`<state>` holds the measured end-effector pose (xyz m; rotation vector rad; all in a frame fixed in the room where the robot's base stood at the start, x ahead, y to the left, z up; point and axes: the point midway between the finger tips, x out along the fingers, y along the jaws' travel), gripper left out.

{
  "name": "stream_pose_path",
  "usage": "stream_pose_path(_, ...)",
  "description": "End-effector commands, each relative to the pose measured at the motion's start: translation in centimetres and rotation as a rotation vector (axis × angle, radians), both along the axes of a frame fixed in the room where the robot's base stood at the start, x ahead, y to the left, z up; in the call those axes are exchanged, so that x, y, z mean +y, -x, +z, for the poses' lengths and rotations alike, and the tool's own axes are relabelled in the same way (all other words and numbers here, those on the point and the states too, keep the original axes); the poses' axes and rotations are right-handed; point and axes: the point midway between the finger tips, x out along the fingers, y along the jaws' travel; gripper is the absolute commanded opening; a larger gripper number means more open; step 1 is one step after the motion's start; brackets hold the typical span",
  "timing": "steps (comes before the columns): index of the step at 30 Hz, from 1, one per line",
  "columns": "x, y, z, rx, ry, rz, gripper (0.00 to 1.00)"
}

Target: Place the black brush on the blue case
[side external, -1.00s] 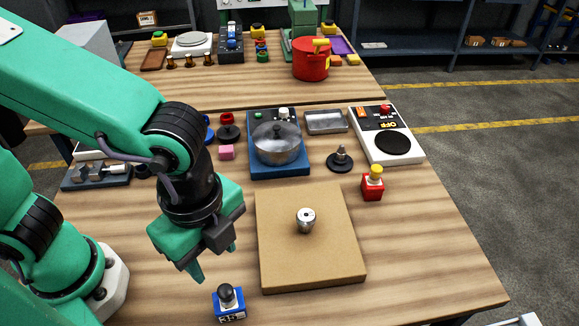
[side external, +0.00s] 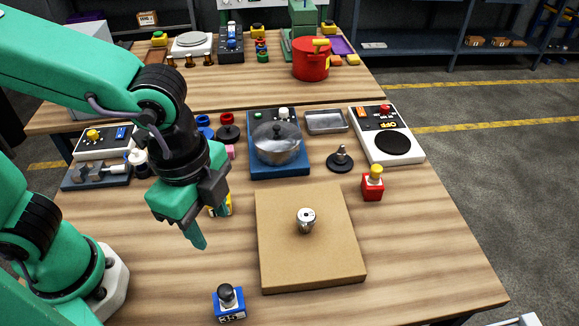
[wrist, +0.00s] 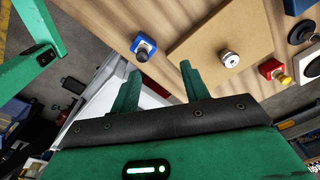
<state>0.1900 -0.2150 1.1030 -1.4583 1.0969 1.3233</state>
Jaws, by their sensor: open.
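I cannot pick out a black brush with certainty. A small blue block (side external: 229,305) with a printed label and a rounded black knob (side external: 227,292) on top stands at the front of the table; it also shows in the wrist view (wrist: 144,47). A larger flat blue case (side external: 294,170) bears a lidded metal pot in the middle. My gripper (side external: 211,224) is open and empty above the table, left of the brown board and behind the small blue block. In the wrist view its two fingers (wrist: 160,84) are apart with nothing held between them.
A brown board (side external: 285,258) with a small metal piece (side external: 306,220) lies right of my gripper. A red block with a yellow knob (side external: 372,184) stands behind its right corner. A yellow item (side external: 226,207) is partly hidden behind my gripper. Bare wood lies at the front left.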

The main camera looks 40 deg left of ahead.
Motion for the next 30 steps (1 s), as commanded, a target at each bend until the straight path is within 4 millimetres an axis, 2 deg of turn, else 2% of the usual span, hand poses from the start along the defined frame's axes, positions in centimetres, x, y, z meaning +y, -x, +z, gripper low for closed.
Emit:
stream_pose_path(6, 5.2, -2.8, 1.8, -0.062, 0.076, 0.309, 0.46)
stream_pose_path(12, 10.0, -4.2, 3.2, -0.128, 0.144, 0.594, 0.46)
stream_pose_path(18, 14.8, -4.6, 4.3, -0.203, 0.211, 0.874, 0.46)
stream_pose_path(24, 18.9, -4.1, 5.1, -0.278, 0.268, 1.124, 0.46)
stream_pose_path(30, 21.1, -3.6, 5.5, -0.326, 0.303, 1.267, 0.46)
